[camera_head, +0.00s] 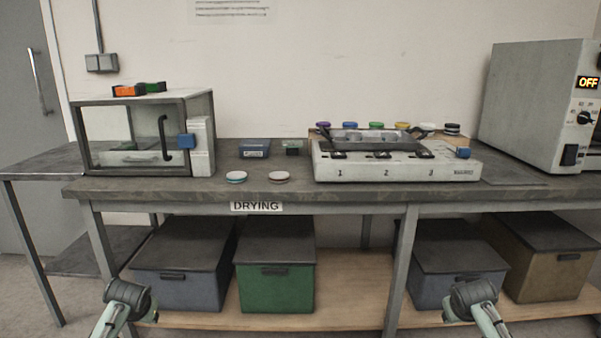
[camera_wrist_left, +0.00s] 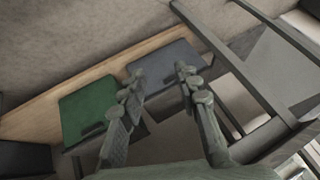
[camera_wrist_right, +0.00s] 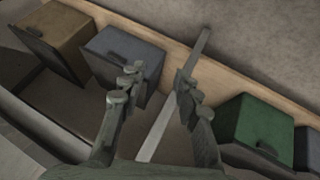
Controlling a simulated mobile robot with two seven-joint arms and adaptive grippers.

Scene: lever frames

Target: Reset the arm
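My left gripper (camera_wrist_left: 158,75) shows in the left wrist view with its two fingers apart and nothing between them. My right gripper (camera_wrist_right: 157,74) shows in the right wrist view, also open and empty. Both are clear of the bins and the bench. In the head view only parts of my two arms show, at the bottom left and bottom right, in front of the bench (camera_head: 345,195). The fingers cannot be made out there.
A glass-fronted cabinet (camera_head: 88,100), a numbered white unit (camera_head: 395,172) and a large oven (camera_head: 525,100) stand on the bench. Lidded bins, including a green one (camera_head: 274,288), sit on the shelf below.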

